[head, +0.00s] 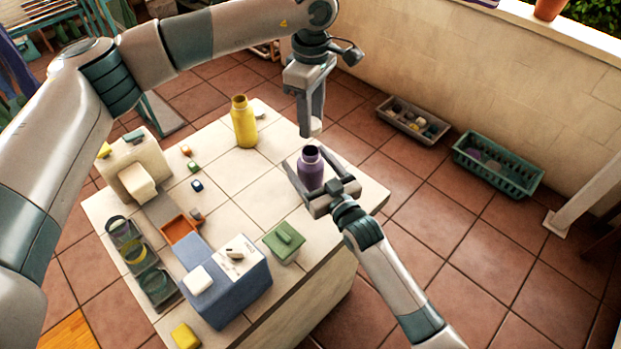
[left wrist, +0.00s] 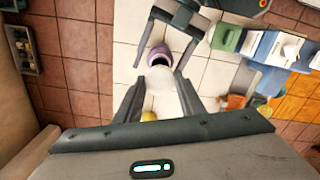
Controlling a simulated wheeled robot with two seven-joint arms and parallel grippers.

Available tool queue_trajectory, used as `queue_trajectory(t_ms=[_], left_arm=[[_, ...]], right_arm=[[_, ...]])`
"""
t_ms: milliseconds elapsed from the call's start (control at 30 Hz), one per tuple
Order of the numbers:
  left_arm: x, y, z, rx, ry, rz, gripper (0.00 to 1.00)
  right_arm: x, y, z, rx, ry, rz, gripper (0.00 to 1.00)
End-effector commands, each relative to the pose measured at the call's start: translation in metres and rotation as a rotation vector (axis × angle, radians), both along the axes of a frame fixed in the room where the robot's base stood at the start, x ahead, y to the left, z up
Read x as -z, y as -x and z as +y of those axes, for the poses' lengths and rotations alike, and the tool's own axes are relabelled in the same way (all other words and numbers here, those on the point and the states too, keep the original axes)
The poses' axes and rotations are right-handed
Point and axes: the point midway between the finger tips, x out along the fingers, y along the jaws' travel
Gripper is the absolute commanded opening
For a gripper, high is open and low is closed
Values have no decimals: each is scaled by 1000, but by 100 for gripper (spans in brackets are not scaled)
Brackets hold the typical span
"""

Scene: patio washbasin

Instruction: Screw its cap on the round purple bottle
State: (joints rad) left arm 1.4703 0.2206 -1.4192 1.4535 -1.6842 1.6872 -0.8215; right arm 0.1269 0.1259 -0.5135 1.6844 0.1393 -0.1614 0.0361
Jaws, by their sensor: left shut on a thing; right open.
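The round purple bottle (head: 311,172) stands upright on the tiled counter near its right edge, its neck bare and its mouth open at the top. It also shows in the left wrist view (left wrist: 160,52). My left gripper (head: 311,131) points down above the bottle, shut on a small pale thing (left wrist: 163,84), apparently the cap, mostly hidden by the fingers. A gap shows between it and the bottle's mouth. My right gripper (head: 314,164) is low at the counter, open, with one finger on each side of the bottle; I cannot tell whether they touch it.
A yellow bottle (head: 243,122) stands behind on the counter (head: 240,180). A green box (head: 284,242), a blue box (head: 225,285), an orange tray (head: 180,229) and a dark rack (head: 140,262) fill the front left. Two crates (head: 412,120) (head: 497,165) lie on the floor by the wall.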

Motion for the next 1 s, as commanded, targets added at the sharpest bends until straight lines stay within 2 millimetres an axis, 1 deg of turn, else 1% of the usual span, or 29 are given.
queue_trajectory(t_ms=[33,200,333,600,633,667,700,767,800,867,900,1000], left_arm=[[0,0,0,0,0,0,15],[0,0,0,0,0,0,15],[0,0,0,0,0,0,15],[0,0,0,0,0,0,15],[0,0,0,0,0,0,15],[0,0,0,0,0,0,15],[0,0,0,0,0,0,15],[0,0,0,0,0,0,15],[0,0,0,0,0,0,15],[0,0,0,0,0,0,15],[0,0,0,0,0,0,15],[2,0,0,0,0,0,15]], right_arm=[[0,-7,4,0,-1,-1,73],[0,-19,11,0,-1,-1,73],[0,-22,13,0,0,0,73],[0,-23,13,0,0,0,73],[0,-23,13,0,0,0,71],[0,-23,13,0,0,0,63],[0,-23,13,0,0,0,54],[0,-23,13,0,0,0,40],[0,-23,13,0,0,0,30],[0,-23,13,0,0,0,16],[0,-23,13,0,0,0,11],[0,-23,13,0,0,0,11]])
